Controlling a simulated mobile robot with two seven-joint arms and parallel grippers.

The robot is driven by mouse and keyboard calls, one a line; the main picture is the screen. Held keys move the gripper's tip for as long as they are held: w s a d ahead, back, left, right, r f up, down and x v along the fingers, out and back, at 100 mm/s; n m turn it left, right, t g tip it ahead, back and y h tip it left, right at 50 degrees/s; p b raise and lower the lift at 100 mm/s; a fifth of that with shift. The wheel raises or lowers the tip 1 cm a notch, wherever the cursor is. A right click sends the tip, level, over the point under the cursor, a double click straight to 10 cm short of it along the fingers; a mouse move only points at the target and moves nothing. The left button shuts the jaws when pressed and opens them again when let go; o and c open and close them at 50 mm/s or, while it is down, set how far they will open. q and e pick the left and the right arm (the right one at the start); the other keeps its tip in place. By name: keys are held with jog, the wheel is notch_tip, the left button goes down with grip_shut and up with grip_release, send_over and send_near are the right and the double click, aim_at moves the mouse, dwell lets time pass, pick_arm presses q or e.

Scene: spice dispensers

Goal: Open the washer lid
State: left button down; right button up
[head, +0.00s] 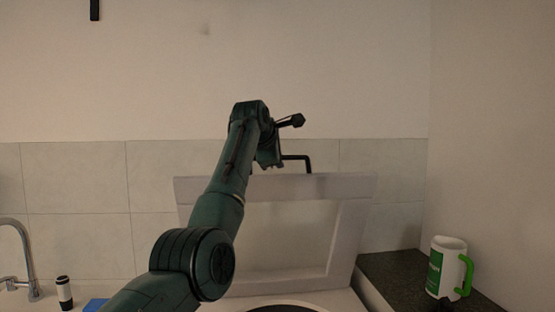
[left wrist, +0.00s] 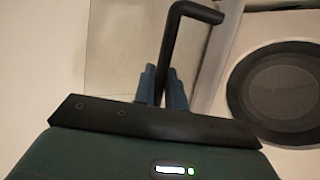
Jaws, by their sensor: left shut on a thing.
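The washer lid (head: 338,232) is a pale framed panel. In the head view it stands raised, nearly upright, in front of the tiled wall. A black bent handle (head: 308,161) sticks up at its top edge, and it shows large in the left wrist view (left wrist: 171,45). My left gripper (head: 268,164) is at the lid's top edge. In the left wrist view its two blue fingers (left wrist: 163,85) are shut on the handle's straight bar. The washer's round dark opening (head: 283,309) shows at the bottom of the head view and at the right of the wrist view (left wrist: 285,92).
A white and green mug (head: 443,267) stands on the dark counter (head: 390,268) at the right. A tap (head: 27,255), a small black and white bottle (head: 65,292) and a blue item (head: 96,305) are at the lower left. The wall is close behind the lid.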

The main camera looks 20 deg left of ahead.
pick_arm(q)
jog(key=shift+f, duration=0.15)
jog(key=c, duration=1.7)
grip_release()
jog(key=shift+a, duration=0.1)
jog(key=shift+c, duration=0.2)
pick_arm(e)
jog(key=shift+f, duration=0.15)
pick_arm(q)
jog(key=shift+s, duration=0.1)
pick_arm(e)
jog(key=shift+s+f, duration=0.1)
jog(key=shift+f, duration=0.05)
